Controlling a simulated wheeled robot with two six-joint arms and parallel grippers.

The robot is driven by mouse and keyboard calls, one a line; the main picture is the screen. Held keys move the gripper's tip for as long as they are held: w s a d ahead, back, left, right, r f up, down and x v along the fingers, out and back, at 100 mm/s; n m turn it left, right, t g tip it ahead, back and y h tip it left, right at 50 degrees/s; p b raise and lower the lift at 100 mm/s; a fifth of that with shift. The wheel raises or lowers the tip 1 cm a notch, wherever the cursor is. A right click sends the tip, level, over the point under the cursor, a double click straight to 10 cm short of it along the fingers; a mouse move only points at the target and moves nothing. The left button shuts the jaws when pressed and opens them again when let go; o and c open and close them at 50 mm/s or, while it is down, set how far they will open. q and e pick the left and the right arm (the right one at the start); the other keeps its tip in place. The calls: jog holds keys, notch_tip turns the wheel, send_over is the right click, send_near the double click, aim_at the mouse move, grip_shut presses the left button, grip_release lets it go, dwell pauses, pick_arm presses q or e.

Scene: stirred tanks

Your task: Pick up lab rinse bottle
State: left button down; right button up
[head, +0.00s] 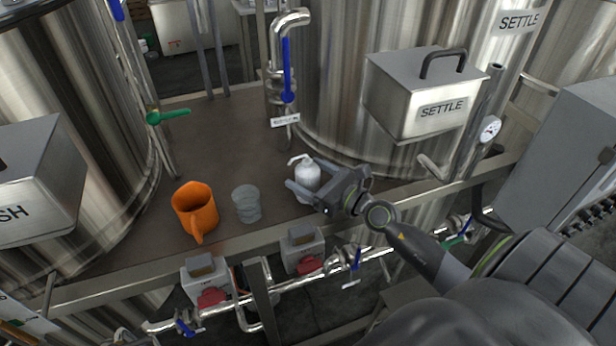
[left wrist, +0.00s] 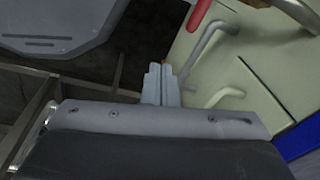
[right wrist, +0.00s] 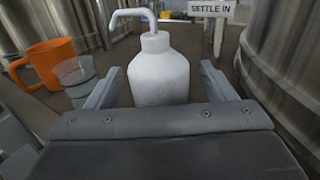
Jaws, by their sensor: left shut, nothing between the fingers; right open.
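The lab rinse bottle (head: 307,181) is white with a bent spout. It stands upright on the brown platform between the tanks. My right gripper (head: 308,188) is open, with its fingers on either side of the bottle. The right wrist view shows the bottle (right wrist: 159,72) between the two open fingers of this gripper (right wrist: 160,90), with its lower part hidden by the gripper body. My left gripper (left wrist: 160,84) is shut and empty in the left wrist view. It is not in the head view.
An orange jug (head: 196,209) and a clear cup (head: 246,204) stand left of the bottle. A steel pipe with a blue-handled valve (head: 287,70) rises behind it. Large tanks flank the platform (head: 225,130). The SETTLE box (head: 425,95) juts out at the right.

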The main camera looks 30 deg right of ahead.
aim_at(300, 164)
jog(key=x, duration=0.2)
jog(key=shift+w+a, duration=0.15)
jog(key=shift+w, duration=0.1)
jog(key=shift+s, duration=0.1)
jog(key=shift+c, duration=0.8)
jog(key=c, duration=1.1)
jog(key=shift+r, duration=0.1)
jog(key=shift+a+r+p, duration=0.1)
jog(key=shift+r+p, duration=0.3)
notch_tip(300, 164, up, 11)
jog(key=p, duration=0.7)
jog(key=shift+f+p, duration=0.1)
jog(key=shift+p, duration=0.3)
jog(key=w+a+b, duration=0.1)
jog(key=a, duration=0.5)
jog(key=w+a+b, duration=0.1)
jog(key=w+a, duration=0.1)
jog(key=a, duration=0.4)
jog(key=w+a+b, duration=0.1)
jog(key=a+b, duration=0.1)
jog(key=a, duration=0.5)
jog(key=shift+w+a+f, duration=0.1)
jog(key=shift+w, duration=0.25)
